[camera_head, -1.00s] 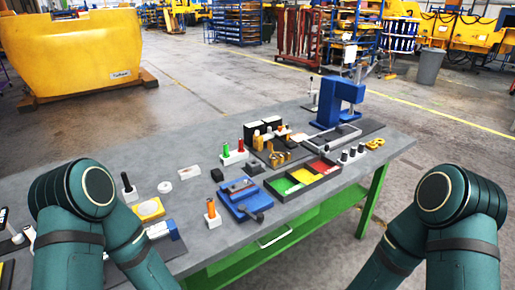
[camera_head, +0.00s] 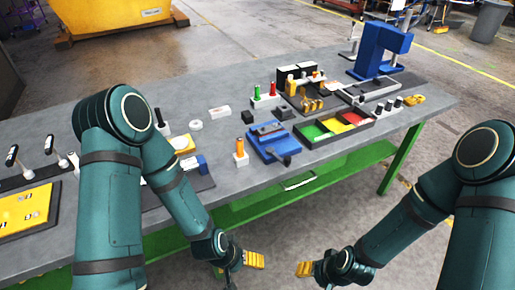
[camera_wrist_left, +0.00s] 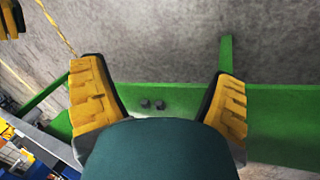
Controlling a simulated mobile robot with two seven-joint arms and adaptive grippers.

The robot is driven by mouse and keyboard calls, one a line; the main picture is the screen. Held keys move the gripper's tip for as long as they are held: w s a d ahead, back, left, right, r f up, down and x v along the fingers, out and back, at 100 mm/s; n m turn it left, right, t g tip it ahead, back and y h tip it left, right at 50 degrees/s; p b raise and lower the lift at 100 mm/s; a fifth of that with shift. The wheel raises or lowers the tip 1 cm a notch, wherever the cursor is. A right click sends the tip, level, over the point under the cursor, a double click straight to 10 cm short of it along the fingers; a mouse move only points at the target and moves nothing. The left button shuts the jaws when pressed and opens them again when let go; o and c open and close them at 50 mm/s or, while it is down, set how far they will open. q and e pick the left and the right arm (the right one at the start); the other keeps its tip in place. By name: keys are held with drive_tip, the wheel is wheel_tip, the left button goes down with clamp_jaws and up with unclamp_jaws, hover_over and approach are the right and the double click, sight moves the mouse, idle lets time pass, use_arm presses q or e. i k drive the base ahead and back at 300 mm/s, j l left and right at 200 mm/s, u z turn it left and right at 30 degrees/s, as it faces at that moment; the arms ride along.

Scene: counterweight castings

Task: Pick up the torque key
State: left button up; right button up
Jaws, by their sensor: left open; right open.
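I cannot tell for sure which item is the torque key. Candidates are an orange-handled tool (camera_head: 240,147) upright in a small white block, a green-handled tool (camera_head: 257,91) and a red-handled tool (camera_head: 272,89) in a white holder, and black-topped handles (camera_head: 50,145) at the left. My left gripper (camera_head: 252,260), with yellow fingers, is in front of the table, low and clear of it. In the left wrist view its fingers (camera_wrist_left: 160,95) are spread with nothing between them. My right gripper (camera_head: 304,269) is open and empty to its right, also off the table.
The grey table (camera_head: 95,108) has a green lower frame (camera_head: 345,163). On it are a blue fixture (camera_head: 272,143), a tray with green, yellow and red sections (camera_head: 318,132), a blue press (camera_head: 380,50) and a yellow plate (camera_head: 22,208). Bare tabletop lies along the back left.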

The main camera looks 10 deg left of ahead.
sight(63, 163)
drive_tip(key=i+u, duration=0.1)
drive_tip(key=u, duration=2.55)
